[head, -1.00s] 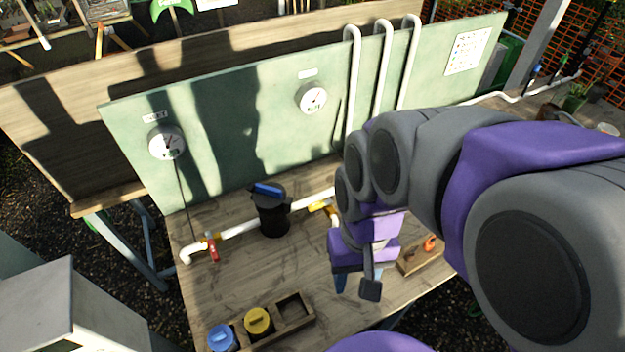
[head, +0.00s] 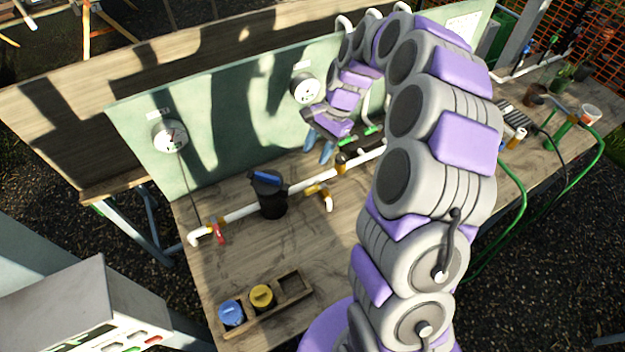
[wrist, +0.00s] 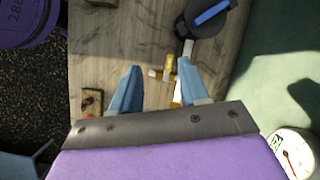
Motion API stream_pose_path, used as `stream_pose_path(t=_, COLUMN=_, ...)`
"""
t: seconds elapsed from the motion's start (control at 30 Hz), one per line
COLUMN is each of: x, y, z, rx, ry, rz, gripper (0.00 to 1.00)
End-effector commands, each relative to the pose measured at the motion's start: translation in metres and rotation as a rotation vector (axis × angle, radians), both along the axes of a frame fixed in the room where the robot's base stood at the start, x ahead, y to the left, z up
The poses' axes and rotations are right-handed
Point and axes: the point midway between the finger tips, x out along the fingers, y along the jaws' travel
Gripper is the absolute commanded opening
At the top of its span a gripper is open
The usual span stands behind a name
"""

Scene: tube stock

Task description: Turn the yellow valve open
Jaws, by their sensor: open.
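The yellow valve (head: 317,189) is on a short branch of the white pipe (head: 242,212), just right of the black filter housing (head: 270,198). A white elbow hangs from the branch. My gripper (head: 320,157) is open and empty, above and behind the valve near the green panel, fingers pointing down. In the wrist view the yellow valve (wrist: 168,64) shows between and beyond the fingertips of my gripper (wrist: 158,68), apart from them. The right finger hides part of the pipe there. Whether the handle lies along or across its branch is hard to tell.
A red-handled valve (head: 218,233) is at the pipe's left end. A wooden tray (head: 300,297) with a blue and a yellow cap is at the table's front. Gauges (head: 305,88) hang on the green panel (head: 235,140). The tabletop before the valve is clear.

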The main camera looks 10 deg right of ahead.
Motion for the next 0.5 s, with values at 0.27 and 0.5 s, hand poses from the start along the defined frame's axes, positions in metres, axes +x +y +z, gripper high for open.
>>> stream_pose_path(t=0.27, x=0.043, y=-0.045, z=-0.041, rx=-0.023, ry=0.083, rz=-0.262, gripper=0.45)
stream_pose_path(t=0.5, x=0.051, y=-0.058, z=-0.057, rx=-0.036, ry=0.104, rz=-0.336, gripper=0.45)
